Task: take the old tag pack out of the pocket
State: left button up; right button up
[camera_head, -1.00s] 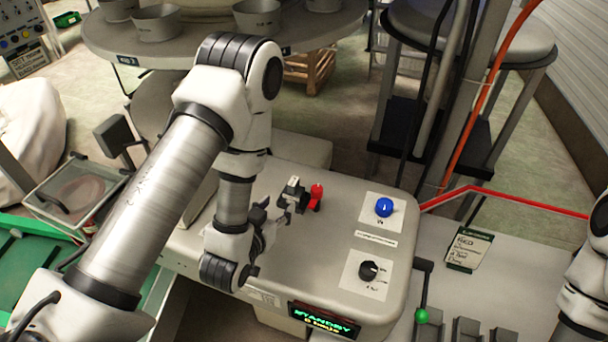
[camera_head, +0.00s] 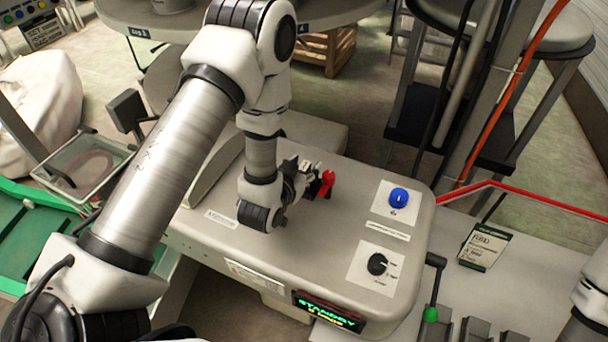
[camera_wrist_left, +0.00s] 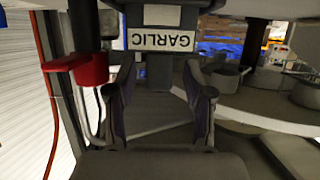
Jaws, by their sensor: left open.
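A small pack with a white GARLIC label (camera_wrist_left: 161,41) shows in the left wrist view, on a dark grey block (camera_wrist_left: 160,72). I take it for the old tag pack; the pocket around it is not clearly visible. In the head view the pale pack (camera_head: 308,166) sits on top of the grey machine, beside a red part (camera_head: 327,183). My left gripper (camera_head: 302,178) is low over the machine top, right at the pack. In the wrist view the open fingers (camera_wrist_left: 160,88) stand either side of the dark block; contact cannot be told. My right gripper is out of view.
The grey machine (camera_head: 335,240) carries a blue knob (camera_head: 398,198), a black knob (camera_head: 377,264) and a STANDBY display (camera_head: 329,312). A green-tipped lever (camera_head: 431,313) stands at its right.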

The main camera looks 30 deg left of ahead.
pick_arm(q)
jog(key=shift+d+f, duration=0.1)
grip_shut()
